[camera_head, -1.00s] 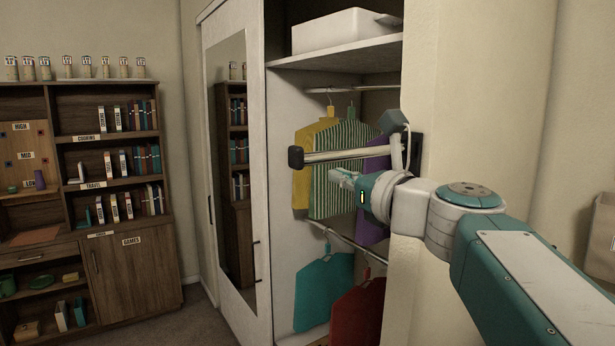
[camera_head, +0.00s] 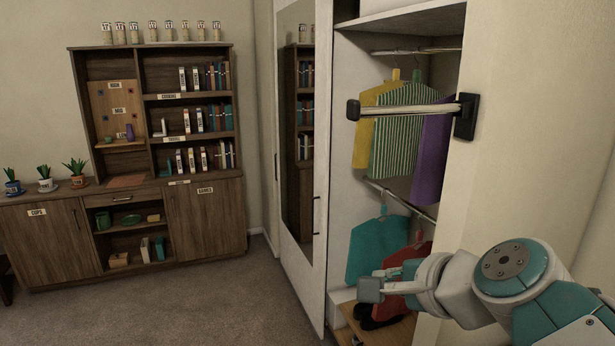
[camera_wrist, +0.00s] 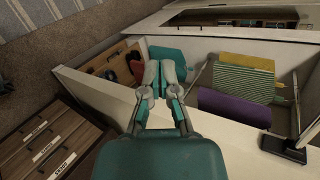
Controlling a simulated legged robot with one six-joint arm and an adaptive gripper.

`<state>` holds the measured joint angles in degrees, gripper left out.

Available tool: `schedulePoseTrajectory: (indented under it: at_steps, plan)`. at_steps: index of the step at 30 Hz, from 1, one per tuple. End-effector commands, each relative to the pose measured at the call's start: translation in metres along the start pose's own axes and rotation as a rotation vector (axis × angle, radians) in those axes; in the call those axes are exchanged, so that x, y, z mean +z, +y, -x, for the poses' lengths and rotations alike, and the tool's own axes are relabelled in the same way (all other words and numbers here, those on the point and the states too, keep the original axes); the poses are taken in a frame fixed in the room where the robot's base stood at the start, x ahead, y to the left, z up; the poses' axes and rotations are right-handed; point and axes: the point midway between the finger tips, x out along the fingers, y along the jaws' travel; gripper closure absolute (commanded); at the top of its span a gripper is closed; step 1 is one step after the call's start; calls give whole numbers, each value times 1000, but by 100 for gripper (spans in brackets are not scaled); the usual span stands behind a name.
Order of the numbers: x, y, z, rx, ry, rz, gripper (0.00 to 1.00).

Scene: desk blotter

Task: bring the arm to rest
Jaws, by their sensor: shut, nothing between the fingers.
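My gripper (camera_head: 388,272) is at the end of my arm, low at the right in the head view, in front of the hanging clothes and partly hidden by my own wrist parts. In the wrist view my gripper (camera_wrist: 161,68) has its fingers close together, shut and empty. Both fingers point into the wardrobe's direction. My arm is bent, with its larger links at the lower right of the head view.
A metal rail (camera_head: 410,111) juts from the wall above my gripper. The open wardrobe holds a teal garment (camera_head: 376,248) and a red one (camera_head: 402,262) beside it. A mirrored door (camera_head: 298,150) and a wooden cabinet (camera_head: 205,222) stand left. The carpet (camera_head: 200,305) is clear.

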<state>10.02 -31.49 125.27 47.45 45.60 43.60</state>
Motion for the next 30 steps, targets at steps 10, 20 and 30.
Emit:
schedulePoseTrajectory:
  at_steps: [10, 20, 30]
  plan:
    - [-12, 147, 12, 486, -1, 1030, 100]
    - [-28, 187, 24, 668, -55, 1391, 100]
    - [-28, 186, 24, 665, -53, 1385, 100]
